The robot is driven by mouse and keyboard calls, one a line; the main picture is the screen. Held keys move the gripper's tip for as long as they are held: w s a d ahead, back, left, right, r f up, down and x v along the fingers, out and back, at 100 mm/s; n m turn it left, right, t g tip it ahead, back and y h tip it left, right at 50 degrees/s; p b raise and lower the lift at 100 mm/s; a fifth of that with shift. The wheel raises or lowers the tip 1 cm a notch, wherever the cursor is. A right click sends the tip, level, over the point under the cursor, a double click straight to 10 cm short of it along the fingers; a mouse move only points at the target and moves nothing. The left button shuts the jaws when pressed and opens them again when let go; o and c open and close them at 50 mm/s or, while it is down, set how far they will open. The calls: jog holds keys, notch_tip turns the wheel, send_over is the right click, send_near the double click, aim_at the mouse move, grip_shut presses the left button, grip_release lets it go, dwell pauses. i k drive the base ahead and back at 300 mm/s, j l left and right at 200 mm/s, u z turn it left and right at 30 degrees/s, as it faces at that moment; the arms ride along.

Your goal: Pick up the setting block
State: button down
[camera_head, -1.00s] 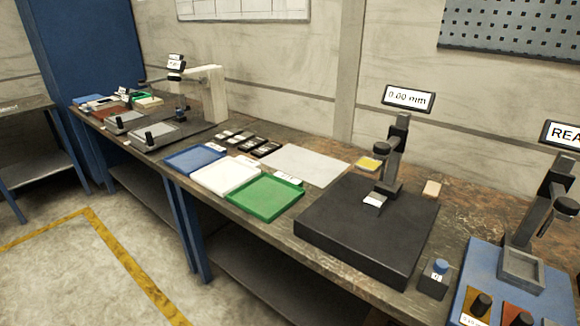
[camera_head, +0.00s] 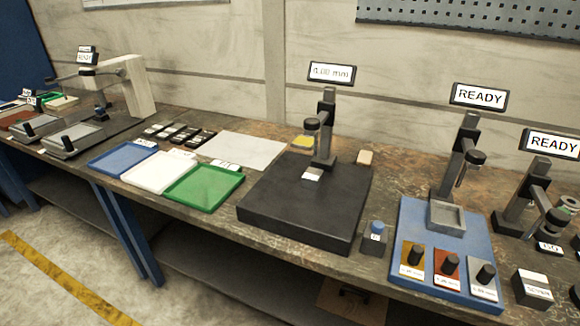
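No block in view carries a label that I can read as the setting block, so I cannot tell which it is. A small beige block (camera_head: 365,157) lies on the bench behind the right part of a black plate (camera_head: 290,218). A small pale silver block (camera_head: 313,174) sits on the black plate, under the arm of a gauge stand (camera_head: 326,125) whose display reads about 0.00 mm. A dark block with a blue top (camera_head: 374,240) stands at the plate's right. My gripper is not in view.
Blue (camera_head: 122,158), white (camera_head: 160,172) and green (camera_head: 203,184) trays lie left of the plate. A blue base (camera_head: 412,225) with a stand and colored pads is at the right, near another stand. A grey sheet (camera_head: 240,150) lies behind the trays.

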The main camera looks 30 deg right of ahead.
aim_at(312, 179)
jog(key=z, duration=0.6)
jog(key=j+z, duration=0.5)
jog(key=k+j+z, duration=0.15)
jog(key=j+z, duration=0.35)
jog(key=j, duration=0.15)
jog(key=i+j, duration=0.2)
jog(key=i+l, duration=0.1)
jog(key=i, duration=0.6)
